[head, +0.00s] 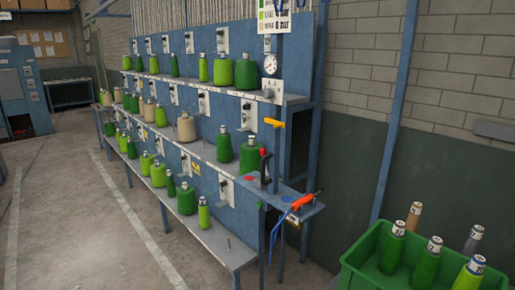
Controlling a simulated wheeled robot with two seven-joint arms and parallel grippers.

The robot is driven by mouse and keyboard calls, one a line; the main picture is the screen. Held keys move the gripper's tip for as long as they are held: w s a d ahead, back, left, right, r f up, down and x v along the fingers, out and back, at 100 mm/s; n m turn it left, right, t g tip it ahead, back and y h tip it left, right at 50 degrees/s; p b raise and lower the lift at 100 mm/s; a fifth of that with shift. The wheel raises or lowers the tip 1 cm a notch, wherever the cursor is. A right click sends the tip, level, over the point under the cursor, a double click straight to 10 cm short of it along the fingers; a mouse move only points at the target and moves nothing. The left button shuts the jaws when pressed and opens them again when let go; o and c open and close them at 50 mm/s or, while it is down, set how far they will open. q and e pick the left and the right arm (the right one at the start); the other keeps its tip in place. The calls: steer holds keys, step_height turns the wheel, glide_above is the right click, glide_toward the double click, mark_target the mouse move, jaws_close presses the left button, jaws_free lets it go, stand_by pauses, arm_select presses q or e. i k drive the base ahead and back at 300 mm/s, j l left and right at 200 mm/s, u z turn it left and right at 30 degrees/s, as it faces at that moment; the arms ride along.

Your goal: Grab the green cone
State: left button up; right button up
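Several green cones stand upright on the shelves of a blue rack. On the top shelf, a large dark green cone (246,72) stands next to a lime one (223,70). On the middle shelf, dark green cones (250,155) stand at the right end. On the bottom shelf, a slim light green cone (204,213) stands nearest, beside a wider dark green one (186,199). More green cones (424,262) stand in a green crate (363,258) at the lower right. The frame does not single out one cone. Neither of my grippers is in view.
A small blue side table (298,213) at the rack's right end holds a red-orange tool (302,201), with a blue hose hanging below. A yellow-orange handle (274,123) sticks out above. Beige cones (186,128) share the rack. The concrete floor (100,235) at left is clear.

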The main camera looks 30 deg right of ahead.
mark_target(224, 149)
steer(key=i+z, duration=0.15)
steer(key=z, duration=0.3)
steer(key=i+z, duration=0.2)
steer(key=z, duration=0.25)
steer(key=i+j+z, duration=0.15)
steer(key=z, duration=0.3)
steer(key=i+j+z, duration=0.1)
steer(key=z, duration=0.35)
